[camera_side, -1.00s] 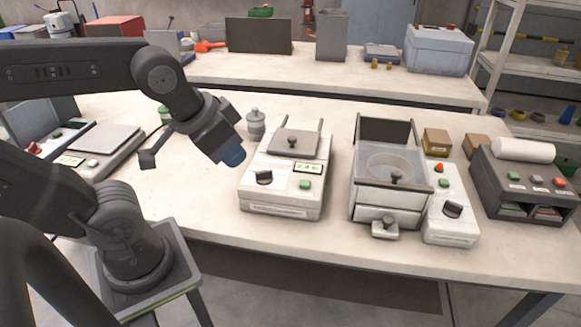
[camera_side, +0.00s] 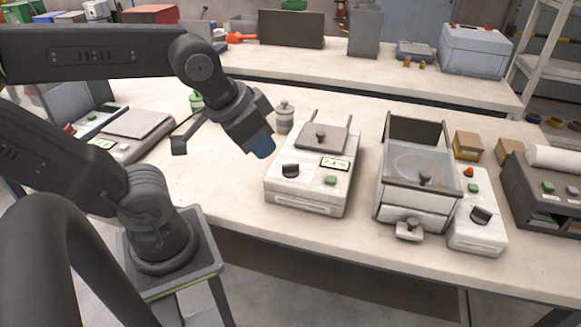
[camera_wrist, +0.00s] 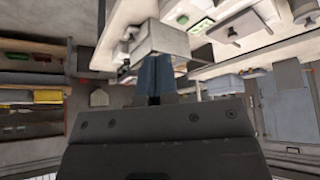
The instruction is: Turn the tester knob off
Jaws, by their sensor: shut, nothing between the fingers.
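The tester appears to be the white box (camera_side: 312,190) in the middle of the bench in the side view, with a small lit display (camera_side: 334,163), a green button and a lidded top. Its dark knob (camera_side: 291,170) is at the front left of the sloped face; I cannot tell its setting. My gripper (camera_side: 263,150), with blue fingertips, is above and just left of the knob, apart from it. The fingers are shut and empty. In the wrist view the blue fingers (camera_wrist: 155,76) are together before a pale block; the knob is not clearly recognisable there.
A grey canister (camera_side: 285,118) stands behind the gripper. Right of the tester are a clear-topped hopper unit (camera_side: 413,210) and a white control box (camera_side: 478,231) with its own dark knob. A scale (camera_side: 135,125) is at left. Bare bench lies in front of the scale.

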